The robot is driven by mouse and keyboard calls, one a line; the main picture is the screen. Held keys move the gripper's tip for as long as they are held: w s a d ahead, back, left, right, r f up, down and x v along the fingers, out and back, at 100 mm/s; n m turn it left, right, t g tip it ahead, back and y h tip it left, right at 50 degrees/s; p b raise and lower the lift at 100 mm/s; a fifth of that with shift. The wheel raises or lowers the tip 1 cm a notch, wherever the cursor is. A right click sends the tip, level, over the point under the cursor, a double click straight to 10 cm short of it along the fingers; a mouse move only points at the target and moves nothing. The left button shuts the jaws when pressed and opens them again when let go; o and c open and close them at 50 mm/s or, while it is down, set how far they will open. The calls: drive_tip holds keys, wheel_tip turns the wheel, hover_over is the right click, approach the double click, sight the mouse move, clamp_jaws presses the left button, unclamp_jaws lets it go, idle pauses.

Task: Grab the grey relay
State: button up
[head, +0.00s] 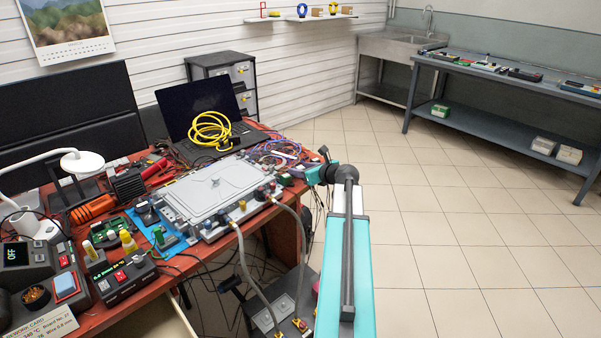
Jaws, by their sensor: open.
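I cannot pick out the grey relay for certain among the small parts on the red-brown workbench (205,262). The large grey coolant unit (216,190) with a flat lid lies on the bench, and two grey hoses (242,262) hang from its front edge. My gripper (301,171) is small in the head view, at the bench's right end, beside the unit's right side and near coloured cables. It is open; its fingertips are hard to make out. I see nothing held in it.
A laptop (200,105) with a coiled yellow cable (211,131) stands behind the unit. A white lamp (82,162), an orange tool (92,208) and control boxes (122,275) crowd the left. Tiled floor (450,220) is open to the right, before a grey-blue bench (500,75).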

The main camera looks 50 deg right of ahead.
sight(302, 168)
drive_tip(key=c, duration=1.1)
drive_tip(key=shift+r, duration=0.15)
drive_tip(key=shift+c, duration=0.2)
drive_tip(key=shift+r, duration=1.25)
drive_tip(key=shift+r+p, duration=0.3)
drive_tip(key=shift+r, duration=0.25)
drive_tip(key=s+a+b, duration=0.2)
drive_tip(key=s+a, duration=0.3)
drive_tip(key=s, duration=0.5)
drive_tip(key=shift+a+r, duration=0.15)
drive_tip(key=shift+r, duration=0.05)
drive_tip(key=shift+b, duration=0.55)
